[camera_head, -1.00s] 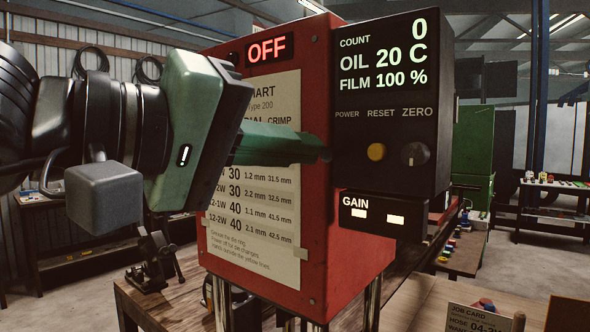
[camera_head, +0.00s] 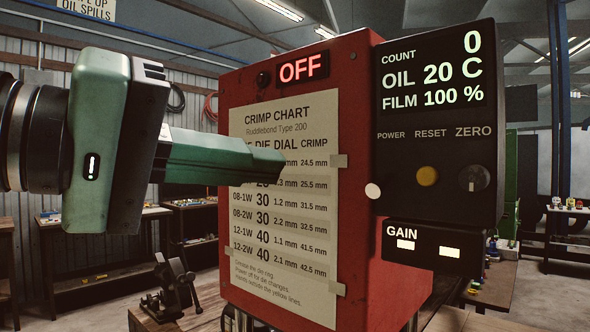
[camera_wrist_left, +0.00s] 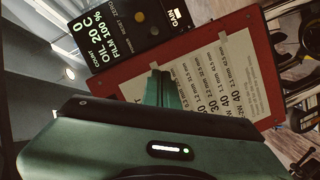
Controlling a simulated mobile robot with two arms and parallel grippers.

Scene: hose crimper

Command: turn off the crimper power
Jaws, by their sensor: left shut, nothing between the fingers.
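The red crimper cabinet (camera_head: 345,120) has a lit red "OFF" display (camera_head: 301,69) at its top. A black control panel (camera_head: 440,205) at its right carries POWER, RESET and ZERO labels. A pale round button (camera_head: 373,191) shows at the panel's left edge, below and left of the POWER label. A yellow button (camera_head: 427,176) sits under RESET and a dark knob (camera_head: 474,179) under ZERO. My left gripper (camera_head: 280,167) is shut and empty, in front of the crimp chart, left of the pale button and apart from it. Its green fingers (camera_wrist_left: 163,88) also show in the left wrist view.
The paper crimp chart (camera_head: 290,118) covers much of the cabinet front. A GAIN box (camera_head: 425,246) juts out below the panel. A black stand (camera_head: 172,285) is on the bench at lower left.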

